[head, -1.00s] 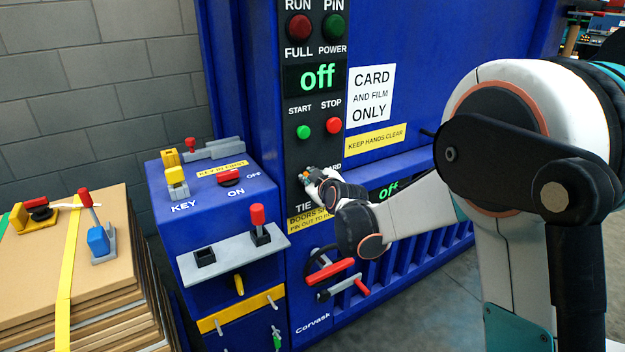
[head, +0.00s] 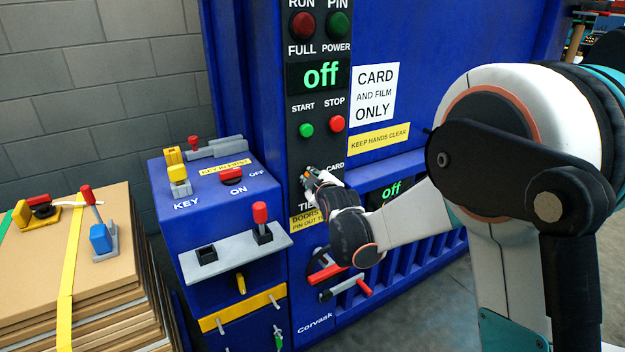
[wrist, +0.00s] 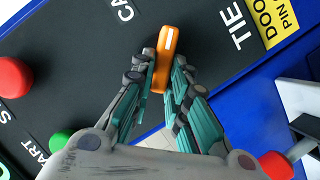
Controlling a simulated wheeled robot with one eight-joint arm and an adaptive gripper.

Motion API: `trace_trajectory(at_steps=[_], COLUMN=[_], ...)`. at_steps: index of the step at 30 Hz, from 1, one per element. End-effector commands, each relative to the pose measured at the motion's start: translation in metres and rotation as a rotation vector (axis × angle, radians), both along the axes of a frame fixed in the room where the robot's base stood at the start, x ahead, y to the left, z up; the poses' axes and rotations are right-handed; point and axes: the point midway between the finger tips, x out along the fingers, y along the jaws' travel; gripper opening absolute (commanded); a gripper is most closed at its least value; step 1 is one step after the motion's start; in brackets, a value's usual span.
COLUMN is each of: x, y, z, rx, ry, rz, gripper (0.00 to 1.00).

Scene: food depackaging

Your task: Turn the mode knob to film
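The mode knob (wrist: 166,50) is an orange bar with a white mark near its upper end in the wrist view, on a black panel. My gripper (wrist: 163,72) has its two fingers on either side of the knob's bar, close against it. In the head view my gripper (head: 311,178) is at the lower part of the panel and largely covers the knob. The CARD label (wrist: 122,9) is at upper left in the wrist view and the TIE label (wrist: 236,24) at the right. The knob's mark points between them. I cannot see a FILM label.
Above the knob are the green START button (head: 306,130) and red STOP button (head: 337,124). The display (head: 320,75) reads "off". Red handles (head: 327,272) stick out below. A blue control box (head: 225,210) with levers stands to the left, beside stacked cardboard (head: 50,265).

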Motion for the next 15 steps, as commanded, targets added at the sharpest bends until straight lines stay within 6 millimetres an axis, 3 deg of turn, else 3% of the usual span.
trace_trajectory(at_steps=[3,15], x=[0.0001,-0.0047], y=[-0.0001,-0.0016], z=[-0.0003,0.0015], rx=[0.0,0.0], ry=[0.001,0.0], rz=[0.0,0.0], gripper=[0.35,0.35])
